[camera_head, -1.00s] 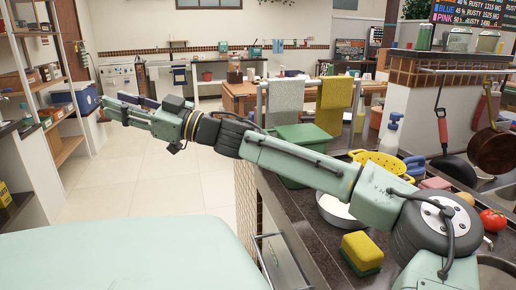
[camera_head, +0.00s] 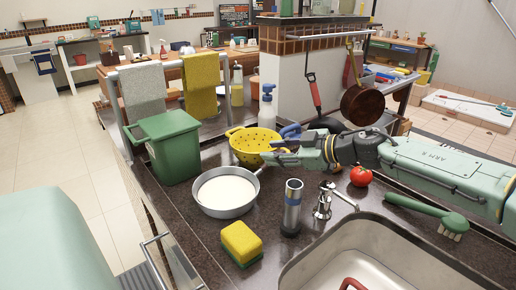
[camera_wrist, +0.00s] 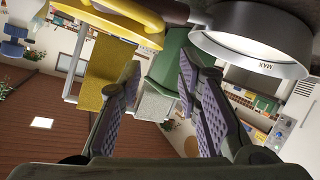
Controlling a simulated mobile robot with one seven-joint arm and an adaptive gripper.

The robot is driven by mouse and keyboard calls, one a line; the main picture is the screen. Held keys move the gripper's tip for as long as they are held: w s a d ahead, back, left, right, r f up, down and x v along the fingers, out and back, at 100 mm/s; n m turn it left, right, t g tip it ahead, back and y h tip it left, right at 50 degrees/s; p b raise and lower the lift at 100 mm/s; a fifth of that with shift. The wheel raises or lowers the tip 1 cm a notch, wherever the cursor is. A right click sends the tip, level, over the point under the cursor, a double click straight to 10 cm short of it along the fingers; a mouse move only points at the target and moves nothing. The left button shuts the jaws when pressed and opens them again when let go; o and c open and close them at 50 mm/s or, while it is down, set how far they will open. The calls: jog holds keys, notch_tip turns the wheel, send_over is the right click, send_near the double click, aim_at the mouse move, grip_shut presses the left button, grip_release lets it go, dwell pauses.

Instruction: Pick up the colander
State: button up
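The yellow colander (camera_head: 243,147), a round bowl with holes and side handles, stands on the dark counter behind the metal pan in the head view. Its curved yellow edge also shows at the top left of the wrist view (camera_wrist: 122,22). My gripper (camera_head: 270,156) reaches in from the right, in front of the colander's right side, which it partly hides. In the wrist view my gripper (camera_wrist: 158,85) is open, with its two padded fingers wide apart and nothing between them. I cannot tell whether a fingertip touches the colander.
A metal pan (camera_head: 226,207) with pale contents sits just in front of the colander. A green bin (camera_head: 172,150) stands left, a spray bottle (camera_head: 267,108) behind.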

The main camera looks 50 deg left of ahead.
jog(key=p+x, duration=0.3)
jog(key=x, duration=0.6)
jog(key=shift+w+f, duration=0.1)
jog(key=shift+c, duration=0.2)
grip_shut()
dwell(0.4)
